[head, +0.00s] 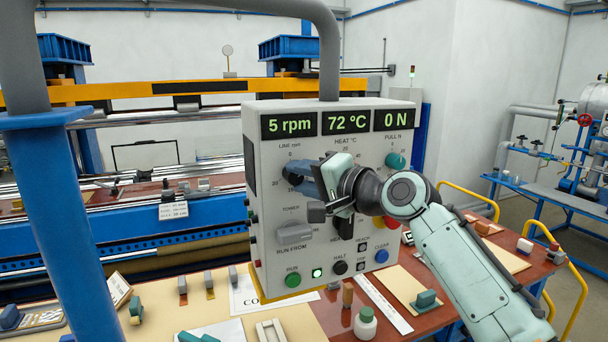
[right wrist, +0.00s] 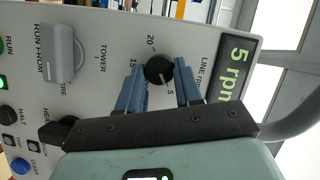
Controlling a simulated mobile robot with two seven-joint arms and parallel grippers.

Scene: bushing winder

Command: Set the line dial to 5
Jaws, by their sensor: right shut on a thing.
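The line dial (right wrist: 159,70) is a round black knob under the LINE rpm label. In the right wrist view it sits between the two blue fingers of my right gripper (right wrist: 160,88), which is shut on it. Its white mark points toward the 5 on the scale. The line readout (head: 289,124) on the grey control panel (head: 275,262) shows 5 rpm. In the head view my right gripper (head: 306,181) covers most of the line dial. My left gripper is not in view.
Readouts of 72 °C (head: 347,121) and 0 N (head: 394,119) sit beside the line readout. A teal pull knob (head: 396,160) is at the right. A grey tower switch (head: 295,233) is below. A green RUN button (head: 293,280) and blue CLEAR button (head: 381,256) sit lower.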

